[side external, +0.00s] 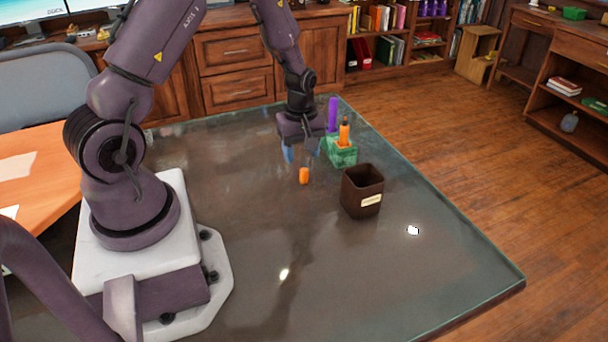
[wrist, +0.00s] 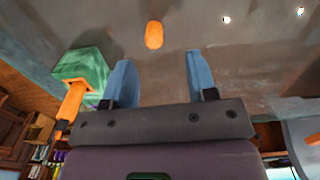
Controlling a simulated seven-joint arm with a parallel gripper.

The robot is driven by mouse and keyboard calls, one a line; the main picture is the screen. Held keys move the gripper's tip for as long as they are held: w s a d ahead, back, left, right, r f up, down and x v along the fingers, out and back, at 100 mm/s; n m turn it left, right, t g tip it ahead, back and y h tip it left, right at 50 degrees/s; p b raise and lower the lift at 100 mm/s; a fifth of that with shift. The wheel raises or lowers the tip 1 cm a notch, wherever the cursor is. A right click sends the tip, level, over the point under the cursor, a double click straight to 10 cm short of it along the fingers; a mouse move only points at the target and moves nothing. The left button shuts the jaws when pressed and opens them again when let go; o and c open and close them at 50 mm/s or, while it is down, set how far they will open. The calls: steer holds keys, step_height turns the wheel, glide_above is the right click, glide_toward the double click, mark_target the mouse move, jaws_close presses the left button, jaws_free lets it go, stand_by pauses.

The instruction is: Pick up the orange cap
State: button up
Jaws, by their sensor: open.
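The orange cap (side external: 304,175) is a small orange piece on the dark glossy tabletop, just in front of my gripper. It also shows in the wrist view (wrist: 154,34), beyond and between the two blue fingertips. My gripper (side external: 302,155) is open and empty, a little above the table, with its blue fingers (wrist: 162,78) spread apart. In the side view the right finger is partly hard to make out. No finger appears to touch the cap.
A green marbled holder (side external: 340,153) with an orange marker (side external: 344,132) stands close right of my gripper, and a purple marker (side external: 333,114) stands by it. A dark brown cup (side external: 361,191) with a label is right of the cap. The front tabletop is clear.

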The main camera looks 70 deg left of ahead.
mark_target(304, 169)
steer(key=shift+w+f, duration=0.2)
steer(key=shift+f, duration=1.5)
steer(key=shift+w+f, duration=0.15)
steer(key=shift+f, duration=1.55)
jaws_close()
steer(key=shift+r, duration=0.6)
steer(key=s+d+r, duration=0.6)
steer(key=s+r, duration=0.5)
steer(key=s, duration=0.1)
steer(key=shift+s+d+r, duration=0.15)
steer(key=shift+s+r, duration=0.15)
steer(key=shift+r, duration=0.1)
